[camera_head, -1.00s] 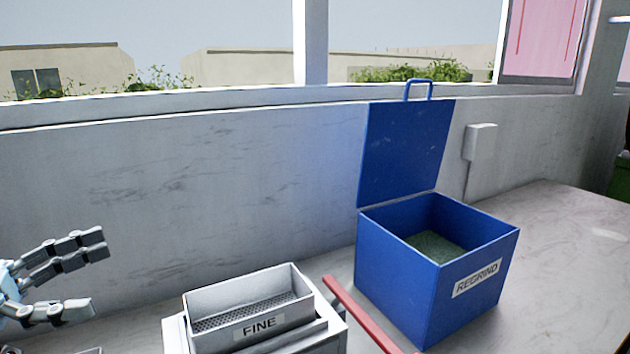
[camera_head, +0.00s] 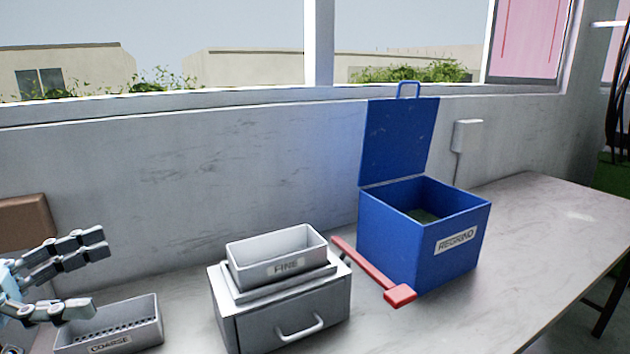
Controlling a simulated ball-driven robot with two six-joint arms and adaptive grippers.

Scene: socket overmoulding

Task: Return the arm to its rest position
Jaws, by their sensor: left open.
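My left gripper (camera_head: 92,275) is at the left edge of the head view. Its fingers are spread apart with nothing between them, and it hangs over or in front of the COARSE tray (camera_head: 150,323). The grey tray labelled FINE (camera_head: 297,266) sits on top of a grey box with a drawer handle (camera_head: 270,328). The blue REGRIND bin (camera_head: 395,240) stands to its right with its lid (camera_head: 398,140) raised, and greenish material shows inside. My right gripper is not in view.
A red-handled tool (camera_head: 365,262) lies between the drawer box and the blue bin. A brown object (camera_head: 25,222) stands at the left by the wall. The bench (camera_head: 540,220) is clear to the right of the bin.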

